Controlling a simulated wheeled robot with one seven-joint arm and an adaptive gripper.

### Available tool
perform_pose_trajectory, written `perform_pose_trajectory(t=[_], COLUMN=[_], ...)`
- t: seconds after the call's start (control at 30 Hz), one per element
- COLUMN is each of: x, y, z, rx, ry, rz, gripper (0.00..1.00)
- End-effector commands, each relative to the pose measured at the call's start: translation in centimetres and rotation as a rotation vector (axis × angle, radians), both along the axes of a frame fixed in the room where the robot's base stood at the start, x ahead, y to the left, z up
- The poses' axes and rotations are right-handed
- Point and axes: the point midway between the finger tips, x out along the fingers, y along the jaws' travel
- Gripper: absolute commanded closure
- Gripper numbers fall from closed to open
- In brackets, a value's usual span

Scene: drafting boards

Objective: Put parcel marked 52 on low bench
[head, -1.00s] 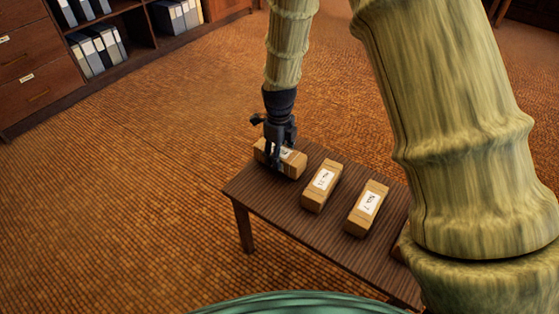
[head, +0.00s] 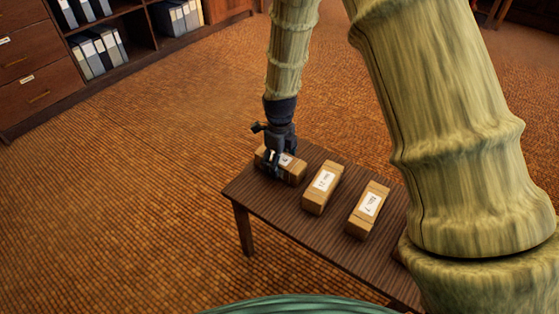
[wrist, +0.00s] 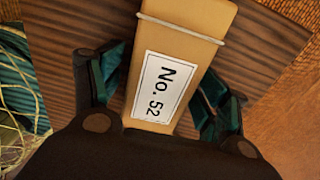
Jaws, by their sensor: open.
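The parcel marked No. 52 (wrist: 190,50) is a brown box with a white label and a string around it. It lies on a dark slatted wooden table (head: 262,198), and in the head view the parcel (head: 292,174) is at the table's far left end. My gripper (head: 273,172) is over this parcel, pointing down. In the wrist view the open fingers of my gripper (wrist: 160,95) stand one on each side of the parcel, with small gaps visible. Whether this table is the low bench, I cannot tell.
Two more labelled brown parcels stand on the same table, a middle one (head: 322,188) and a right one (head: 367,210). A wooden shelf unit with binders (head: 95,50) is at the back left. The carpet (head: 130,190) left of the table is clear.

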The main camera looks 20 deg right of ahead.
Motion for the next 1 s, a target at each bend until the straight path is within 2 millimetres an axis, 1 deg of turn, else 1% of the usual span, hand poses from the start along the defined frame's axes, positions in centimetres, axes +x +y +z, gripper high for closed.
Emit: perform_pose_trajectory(t=[0.1,0.17,0.27,0.6,0.7,0.83,1.0], x=[0.0,0.0,0.1,0.1,0.1,0.0,0.0], y=[0.0,0.0,0.0,0.0,0.0,0.0,0.0], z=[0.2,0.8,2.3,8.5,10.0,11.3,12.2], rx=[0.001,0.0,-0.001,-0.001,-0.002,-0.001,0.0], ry=[-0.001,-0.001,-0.002,-0.002,-0.002,-0.001,0.0], rz=[0.0,0.0,0.0,0.0,0.0,0.0,0.0], gripper=[0.25,0.25,0.25,0.25,0.25,0.25,0.25])
